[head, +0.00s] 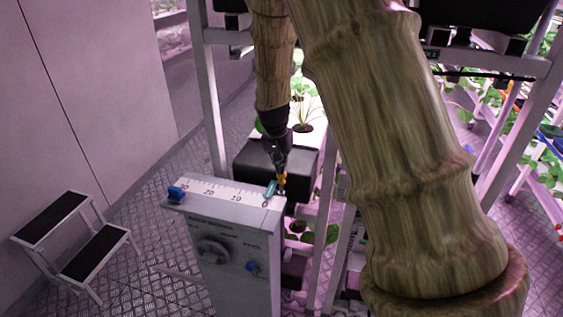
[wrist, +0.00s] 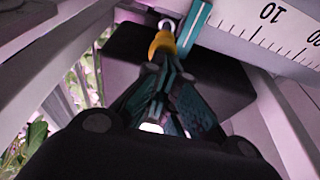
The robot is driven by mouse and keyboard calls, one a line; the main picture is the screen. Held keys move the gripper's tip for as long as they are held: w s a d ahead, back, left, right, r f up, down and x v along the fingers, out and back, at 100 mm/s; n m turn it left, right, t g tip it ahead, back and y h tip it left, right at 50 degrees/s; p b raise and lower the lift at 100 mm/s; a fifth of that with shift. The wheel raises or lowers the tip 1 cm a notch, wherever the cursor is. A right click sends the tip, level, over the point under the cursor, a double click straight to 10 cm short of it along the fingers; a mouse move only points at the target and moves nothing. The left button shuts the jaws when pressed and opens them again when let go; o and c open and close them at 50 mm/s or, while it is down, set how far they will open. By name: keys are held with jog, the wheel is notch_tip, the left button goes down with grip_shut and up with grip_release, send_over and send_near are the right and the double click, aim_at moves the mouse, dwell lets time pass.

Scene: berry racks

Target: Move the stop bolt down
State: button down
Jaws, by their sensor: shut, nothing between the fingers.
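A small yellow-orange piece with a metal ring at its end, which looks like the stop bolt (head: 282,178), is at the right end of the grey console, by the 0 of its scale. In the wrist view the yellow piece (wrist: 162,44) lies just beyond my fingertips, beside a teal marker (wrist: 193,28). My gripper (head: 279,166) points down over it, fingers closed together with nothing held. In the wrist view my gripper (wrist: 160,68) appears touching or very near the yellow piece; the exact gap is unclear. The bolt's lower part is hidden.
The console (head: 225,230) has a white scale (head: 225,190), a blue clamp (head: 176,193) at its left end, a dial (head: 213,250) and a blue knob (head: 252,267). A dark box (head: 250,158) stands behind it. A step stool (head: 75,240) is at left. Plant racks stand at right.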

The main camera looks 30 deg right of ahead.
notch_tip(320, 180, down, 4)
jog(key=shift+f+b, duration=0.1)
jog(key=shift+b, duration=0.55)
jog(key=shift+r, duration=0.2)
jog(key=shift+w+r+p, duration=0.1)
jog(key=shift+r+p, duration=0.55)
jog(key=shift+p, duration=0.05)
notch_tip(320, 180, up, 3)
jog(key=shift+f+p, duration=0.1)
jog(key=shift+p, duration=0.95)
jog(key=shift+a+r+b, duration=0.15)
jog(key=shift+r+b, duration=0.3)
jog(key=shift+r, duration=0.05)
jog(key=b+v, duration=0.2)
jog(key=v, duration=0.6)
jog(key=shift+r, duration=0.35)
